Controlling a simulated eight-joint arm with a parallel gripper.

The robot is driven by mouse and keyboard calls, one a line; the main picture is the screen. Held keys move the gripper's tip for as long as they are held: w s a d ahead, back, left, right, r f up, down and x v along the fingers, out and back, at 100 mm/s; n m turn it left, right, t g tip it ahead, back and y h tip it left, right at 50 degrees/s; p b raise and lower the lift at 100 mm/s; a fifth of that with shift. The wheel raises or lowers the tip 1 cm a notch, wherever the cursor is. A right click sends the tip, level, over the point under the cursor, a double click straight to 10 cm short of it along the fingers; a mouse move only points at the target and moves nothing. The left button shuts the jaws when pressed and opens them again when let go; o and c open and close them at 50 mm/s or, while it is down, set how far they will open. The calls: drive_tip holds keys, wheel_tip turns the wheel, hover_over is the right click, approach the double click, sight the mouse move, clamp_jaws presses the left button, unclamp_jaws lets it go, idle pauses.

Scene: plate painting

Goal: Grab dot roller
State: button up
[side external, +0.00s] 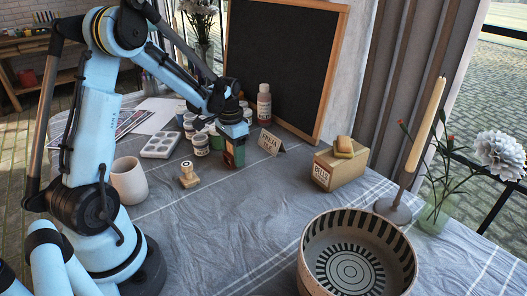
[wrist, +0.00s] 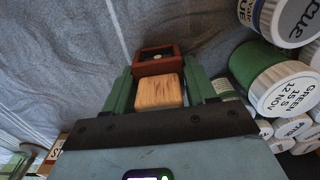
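The dot roller has a pale wooden block (wrist: 158,92) as its near end and a reddish-brown frame (wrist: 157,54) with a dark inside beyond it. In the side view the roller (side external: 238,157) is upright at or close to the table, partly hidden by my fingers. My gripper (wrist: 159,82) points down over it, with one green finger on each side of the wooden block. The fingers are very close to its sides, but whether they press on it is not clear. My gripper also shows in the side view (side external: 233,150).
Paint jars (side external: 201,145) crowd close beside my gripper. A folded card sign (side external: 269,143) stands to its right, and a stamp (side external: 189,175) lies to its left. A box (side external: 340,167), a striped bowl (side external: 310,270) and a candle holder (side external: 393,211) stand further right. The cloth in front is clear.

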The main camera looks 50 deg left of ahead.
drive_tip(key=c, duration=0.5)
drive_tip(key=shift+r, duration=0.15)
